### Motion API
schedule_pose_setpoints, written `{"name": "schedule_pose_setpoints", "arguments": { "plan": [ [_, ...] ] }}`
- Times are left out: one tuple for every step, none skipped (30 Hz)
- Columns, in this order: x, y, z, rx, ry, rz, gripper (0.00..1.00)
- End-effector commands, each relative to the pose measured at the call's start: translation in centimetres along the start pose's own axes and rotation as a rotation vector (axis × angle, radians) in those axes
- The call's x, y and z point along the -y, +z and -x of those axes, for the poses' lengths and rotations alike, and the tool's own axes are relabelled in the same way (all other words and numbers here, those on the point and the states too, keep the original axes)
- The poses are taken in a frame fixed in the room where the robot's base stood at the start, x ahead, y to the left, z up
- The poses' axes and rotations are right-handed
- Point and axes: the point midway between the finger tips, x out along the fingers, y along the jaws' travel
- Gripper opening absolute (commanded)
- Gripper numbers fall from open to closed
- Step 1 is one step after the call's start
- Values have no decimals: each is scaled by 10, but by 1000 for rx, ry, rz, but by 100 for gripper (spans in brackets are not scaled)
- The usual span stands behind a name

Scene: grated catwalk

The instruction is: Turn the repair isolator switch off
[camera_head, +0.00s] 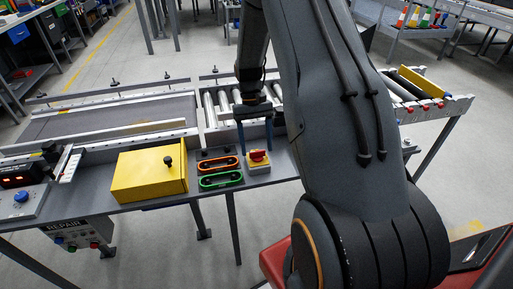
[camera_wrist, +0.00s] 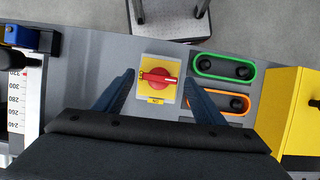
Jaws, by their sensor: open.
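The isolator switch (camera_head: 258,158) is a red rotary handle on a yellow plate, set on a grey base on the bench's near edge. In the wrist view the red handle (camera_wrist: 157,78) lies nearly crosswise, left to right. My gripper (camera_head: 255,147) is open and points down over the switch. In the wrist view its blue fingers (camera_wrist: 159,77) stand on either side of the switch, apart from the handle. Nothing is held between them.
Orange and green oval trays (camera_head: 221,172) and a yellow box (camera_head: 150,172) with a black knob lie beside the switch. A REPAIR button panel (camera_head: 84,235) hangs below the bench. A ruler strip (camera_wrist: 20,98) shows in the wrist view. Conveyor rollers (camera_head: 217,105) run behind.

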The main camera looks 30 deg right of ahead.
Motion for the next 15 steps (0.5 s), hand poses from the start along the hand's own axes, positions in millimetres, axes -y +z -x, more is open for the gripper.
{"name": "schedule_pose_setpoints", "arguments": {
  "plan": [
    [0,-2,8,-5,0,0,64],
    [0,-2,13,-6,0,0,64],
    [0,-2,20,-5,0,0,64],
    [0,-2,25,-7,0,0,64],
    [0,-2,30,-6,0,0,64],
    [0,-2,36,-5,0,0,64],
    [0,-2,41,-5,0,0,64],
    [0,-2,45,-4,0,0,64],
    [0,-2,50,-5,0,0,64],
    [0,-2,54,-4,0,0,64],
    [0,-1,57,-3,0,0,64],
    [0,-1,60,-3,0,0,64],
    [0,-1,62,-3,0,0,64],
    [0,-1,64,-3,0,0,64],
    [0,0,66,-2,0,1,64]
  ]
}}
